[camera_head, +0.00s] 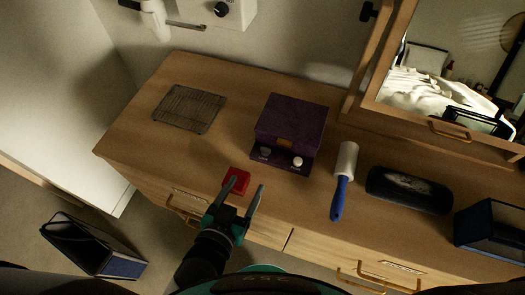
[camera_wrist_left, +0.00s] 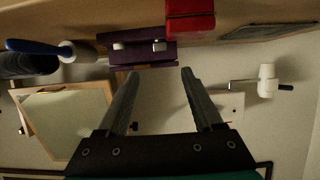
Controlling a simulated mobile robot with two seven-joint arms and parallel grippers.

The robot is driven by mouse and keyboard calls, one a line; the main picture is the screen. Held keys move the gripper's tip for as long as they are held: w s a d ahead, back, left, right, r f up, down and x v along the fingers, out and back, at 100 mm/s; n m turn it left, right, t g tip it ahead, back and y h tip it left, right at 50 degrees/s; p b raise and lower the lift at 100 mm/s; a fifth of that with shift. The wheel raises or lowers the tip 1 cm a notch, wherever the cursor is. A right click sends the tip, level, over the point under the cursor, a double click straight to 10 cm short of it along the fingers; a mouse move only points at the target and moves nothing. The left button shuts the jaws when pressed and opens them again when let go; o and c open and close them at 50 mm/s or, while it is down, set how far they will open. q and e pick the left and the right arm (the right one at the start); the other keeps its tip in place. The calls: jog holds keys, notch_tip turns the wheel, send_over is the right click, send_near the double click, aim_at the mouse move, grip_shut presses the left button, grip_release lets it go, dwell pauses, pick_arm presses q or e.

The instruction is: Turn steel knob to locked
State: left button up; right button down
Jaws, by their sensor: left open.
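A purple box (camera_head: 291,122) stands on the wooden dresser top, and it also shows upside down in the left wrist view (camera_wrist_left: 137,54). Its front face carries two knobs: a greyish, steel-looking knob (camera_head: 265,151) on the left and a white knob (camera_head: 298,162) on the right. The labels by them are too small to read. My left gripper (camera_head: 248,184) is open and empty, in front of the box and apart from it. In the left wrist view its fingers (camera_wrist_left: 160,73) are spread, with the box beyond them. My right gripper is not in view.
A small red box (camera_head: 238,178) lies close by my left gripper at the dresser's front edge. A wire rack (camera_head: 189,108) lies to the left. A blue-handled lint roller (camera_head: 344,180) and a dark case (camera_head: 408,190) lie to the right. A mirror (camera_head: 450,70) stands behind.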

aim_at(265, 151)
pick_arm(q)
jog(key=b+x, duration=0.1)
jog(key=x, duration=1.2)
grip_shut()
dwell(0.4)
